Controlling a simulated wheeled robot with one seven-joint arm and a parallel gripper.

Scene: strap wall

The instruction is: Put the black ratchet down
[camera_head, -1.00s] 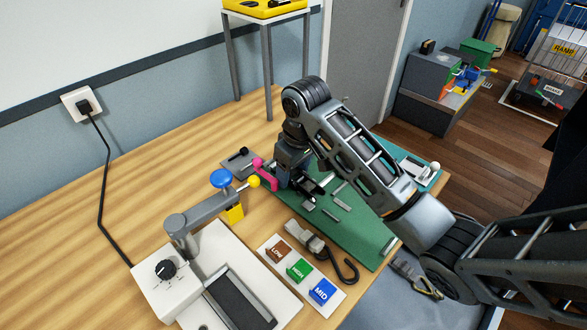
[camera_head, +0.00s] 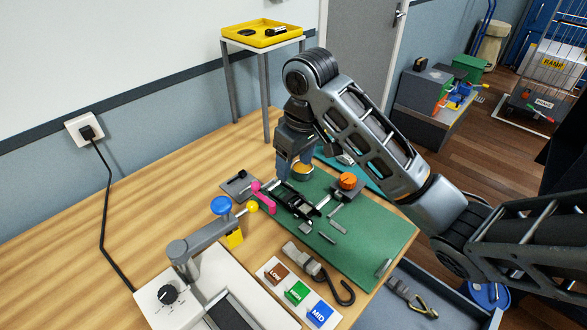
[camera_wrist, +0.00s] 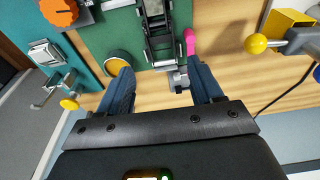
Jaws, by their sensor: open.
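The black ratchet (camera_head: 299,203) lies on the green mat (camera_head: 365,236), near its left edge and beside a pink-ended handle (camera_head: 262,196). In the wrist view the ratchet (camera_wrist: 158,32) is a long black frame lying ahead of my fingers, apart from them. My gripper (camera_head: 287,170) is raised above the mat, just behind the ratchet in the head view. In the wrist view my gripper (camera_wrist: 165,76) has its two blue fingers wide apart with nothing held between them. The lower part of the fingers is partly hidden in the head view.
An orange knob (camera_head: 347,181) and a yellow-rimmed round piece (camera_head: 302,171) stand near the ratchet. A hook strap (camera_head: 318,267) and coloured LOW, HIGH and MID blocks (camera_head: 297,292) are in front. A blue-knobbed press (camera_head: 221,206) stands left. The wooden table's back left is clear.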

